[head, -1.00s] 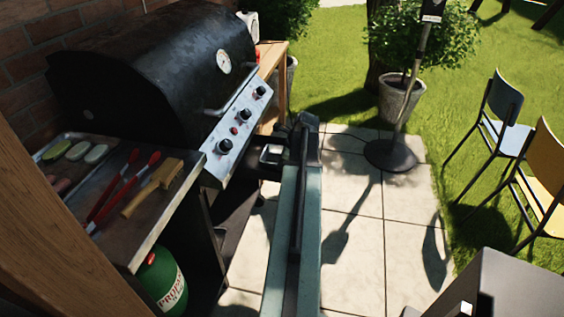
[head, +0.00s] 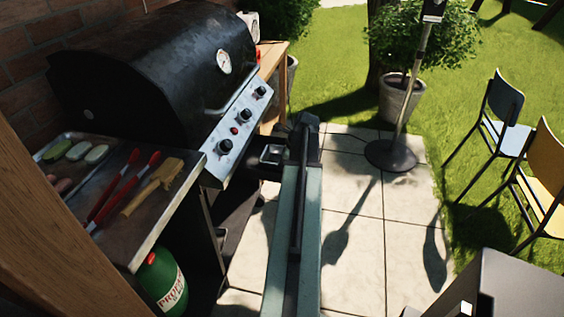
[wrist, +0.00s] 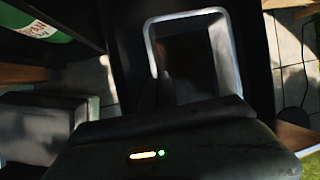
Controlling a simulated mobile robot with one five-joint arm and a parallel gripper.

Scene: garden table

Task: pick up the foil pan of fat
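The foil pan (wrist: 226,60) is a silver-rimmed rectangular tray with a dark inside, in the upper middle of the wrist view. Its near end is hidden behind my gripper's dark body. In the head view the pan (head: 271,152) is small and shaded, just below the grill's front right. My gripper (head: 283,152) is at the pan's right side there, at the far end of my arm. Its fingertips are not clear in either view, so I cannot tell whether they are closed on the rim. What lies inside the pan is too dark to make out.
The black grill (head: 160,70) stands close on the left. A green propane tank (head: 160,280) sits below.

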